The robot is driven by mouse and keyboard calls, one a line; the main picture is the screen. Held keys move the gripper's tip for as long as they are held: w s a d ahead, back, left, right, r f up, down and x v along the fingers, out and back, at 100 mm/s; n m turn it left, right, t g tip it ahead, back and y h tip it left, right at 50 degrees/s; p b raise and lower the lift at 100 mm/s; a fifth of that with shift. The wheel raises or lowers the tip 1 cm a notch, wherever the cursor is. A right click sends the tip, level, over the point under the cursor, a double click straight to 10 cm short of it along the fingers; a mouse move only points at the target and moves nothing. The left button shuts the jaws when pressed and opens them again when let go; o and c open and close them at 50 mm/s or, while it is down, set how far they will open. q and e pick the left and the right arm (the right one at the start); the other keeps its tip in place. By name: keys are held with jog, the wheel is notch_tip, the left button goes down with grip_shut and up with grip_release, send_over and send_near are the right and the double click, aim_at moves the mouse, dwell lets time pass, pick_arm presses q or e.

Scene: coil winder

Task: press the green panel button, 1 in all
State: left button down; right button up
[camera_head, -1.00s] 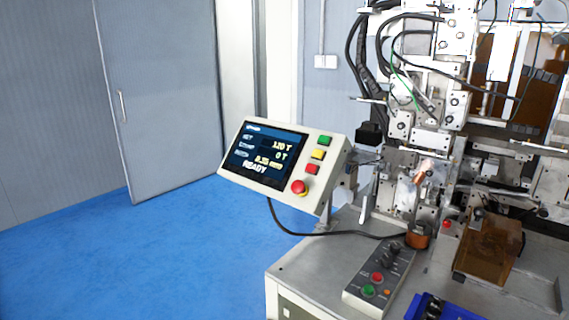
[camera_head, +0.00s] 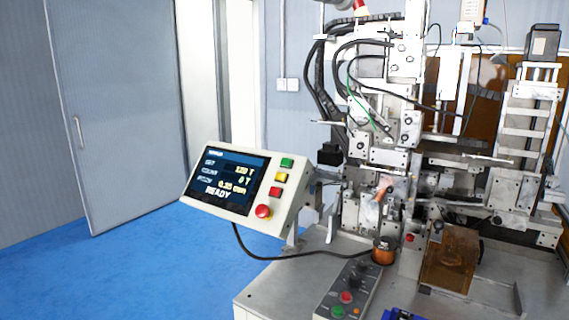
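The control panel (camera_head: 243,187) is a tilted light box at the left of the machine, with a dark screen (camera_head: 227,182) that reads READY. Neither of my grippers shows in the head view.
The coil winding machine (camera_head: 384,158) stands on a grey bench (camera_head: 262,290). A small control box (camera_head: 352,285) on the bench has its own green button (camera_head: 338,311). A black cable hangs below the panel. Blue floor (camera_head: 150,262) lies open at the left.

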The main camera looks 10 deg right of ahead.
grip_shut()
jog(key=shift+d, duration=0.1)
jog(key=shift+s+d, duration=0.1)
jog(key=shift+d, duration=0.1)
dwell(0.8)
